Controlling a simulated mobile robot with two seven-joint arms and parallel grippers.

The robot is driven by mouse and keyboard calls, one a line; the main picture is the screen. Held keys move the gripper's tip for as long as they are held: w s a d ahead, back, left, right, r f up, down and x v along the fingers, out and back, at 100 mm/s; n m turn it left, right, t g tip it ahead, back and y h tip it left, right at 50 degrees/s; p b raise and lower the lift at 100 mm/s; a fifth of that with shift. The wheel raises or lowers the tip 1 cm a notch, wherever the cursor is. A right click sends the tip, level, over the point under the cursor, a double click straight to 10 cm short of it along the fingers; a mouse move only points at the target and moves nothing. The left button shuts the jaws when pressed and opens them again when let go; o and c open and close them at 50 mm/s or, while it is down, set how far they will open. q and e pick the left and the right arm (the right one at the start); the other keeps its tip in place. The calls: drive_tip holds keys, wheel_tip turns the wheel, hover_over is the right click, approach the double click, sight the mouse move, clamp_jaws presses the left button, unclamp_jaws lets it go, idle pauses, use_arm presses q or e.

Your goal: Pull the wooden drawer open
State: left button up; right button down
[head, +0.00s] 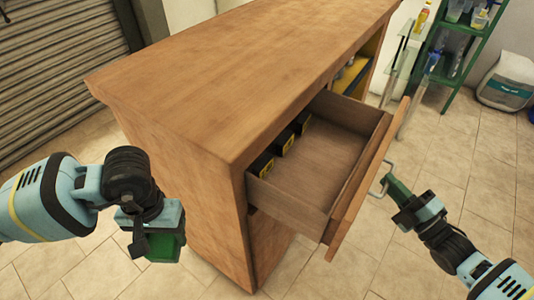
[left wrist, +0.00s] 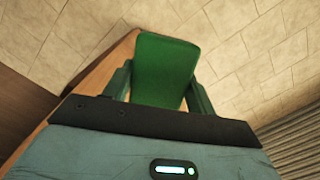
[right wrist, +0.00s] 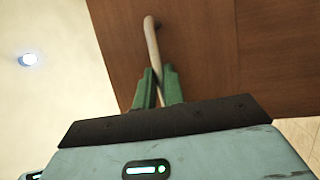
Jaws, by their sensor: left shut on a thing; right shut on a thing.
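The wooden drawer (head: 340,150) is pulled out of the wooden cabinet (head: 220,70), with its inside in view. Several black boxes with yellow marks (head: 284,141) stand in it along its back left side. The metal drawer handle (head: 386,170) is on the drawer front (head: 352,205). My right gripper (head: 392,185) is at the handle; in the right wrist view the handle bar (right wrist: 151,40) runs down between its green fingers (right wrist: 160,85), which are shut on it. My left gripper (head: 160,240) is left of the cabinet, shut on a green block-like thing (left wrist: 165,70), apart from the drawer.
A green shelf rack (head: 455,50) with bottles and a white sack (head: 508,80) stand at the back right. A roller shutter (head: 60,65) is at the left. Bare tiled floor (head: 480,190) lies right of the drawer.

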use_arm(q)
drive_tip(key=shift+r, duration=0.3)
use_arm(e)
drive_tip(key=shift+s+d, duration=0.7)
drive_tip(key=shift+d, duration=0.35)
drive_tip(key=c, duration=1.5)
unclamp_jaws()
use_arm(q)
drive_tip(key=shift+f, duration=0.1)
drive_tip(key=shift+s+f, duration=0.1)
drive_tip(key=shift+f, duration=0.5)
use_arm(e)
drive_tip(key=v, duration=1.2)
